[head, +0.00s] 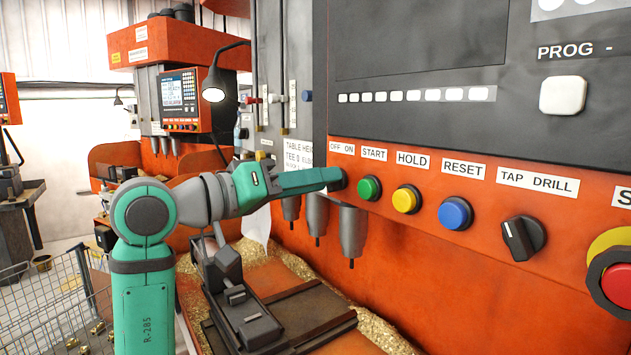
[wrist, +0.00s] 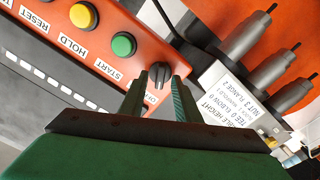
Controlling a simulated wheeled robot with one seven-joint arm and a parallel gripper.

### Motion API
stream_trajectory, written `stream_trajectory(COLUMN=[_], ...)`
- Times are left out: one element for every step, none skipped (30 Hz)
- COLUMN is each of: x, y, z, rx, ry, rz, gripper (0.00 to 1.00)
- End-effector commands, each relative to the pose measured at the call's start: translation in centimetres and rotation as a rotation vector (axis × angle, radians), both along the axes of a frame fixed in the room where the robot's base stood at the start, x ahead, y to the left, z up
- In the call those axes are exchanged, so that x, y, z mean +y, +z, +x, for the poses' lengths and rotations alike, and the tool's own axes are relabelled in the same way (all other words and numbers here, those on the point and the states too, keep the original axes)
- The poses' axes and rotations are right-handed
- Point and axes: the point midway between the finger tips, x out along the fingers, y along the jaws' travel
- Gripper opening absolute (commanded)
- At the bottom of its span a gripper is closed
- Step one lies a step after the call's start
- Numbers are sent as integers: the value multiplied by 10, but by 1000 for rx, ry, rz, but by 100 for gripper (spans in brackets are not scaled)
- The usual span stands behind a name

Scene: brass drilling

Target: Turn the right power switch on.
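The right power switch is a black rotary knob under the OFF ON label (head: 342,148) on the orange panel. In the wrist view the knob (wrist: 159,72) shows between my two fingertips, its pointer ridge roughly in line with the fingers. My gripper (head: 330,178) reaches the panel's left end from the left in the head view and largely hides the knob there. In the wrist view my gripper (wrist: 161,85) is open, one finger on either side of the knob. I cannot tell whether the fingers touch it. The knob's exact setting is unclear.
A green START button (head: 369,188) sits just right of the switch, then yellow HOLD (head: 406,199) and blue RESET (head: 455,213) buttons. A TAP DRILL knob (head: 522,238) and red stop button (head: 617,284) are farther right. Drill spindles (head: 317,215) hang below my arm.

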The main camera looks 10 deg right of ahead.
Motion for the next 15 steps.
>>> stream_trajectory(x=[0,0,0,0,0,0,0,0,0,0,0,0,0,0,0], y=[0,0,0,0,0,0,0,0,0,0,0,0,0,0,0], z=[0,0,0,0,0,0,0,0,0,0,0,0,0,0,0], rx=[0,0,0,0,0,0,0,0,-1,-3,-5,-8,-13,-19,-30], ry=[0,0,0,0,0,0,0,0,0,0,0,0,0,0,-1], rz=[0,0,0,0,0,0,0,0,0,1,2,3,5,8,13], gripper=[20,13,3,0,0,0,0,0,0,0,0,0,0,0,0])
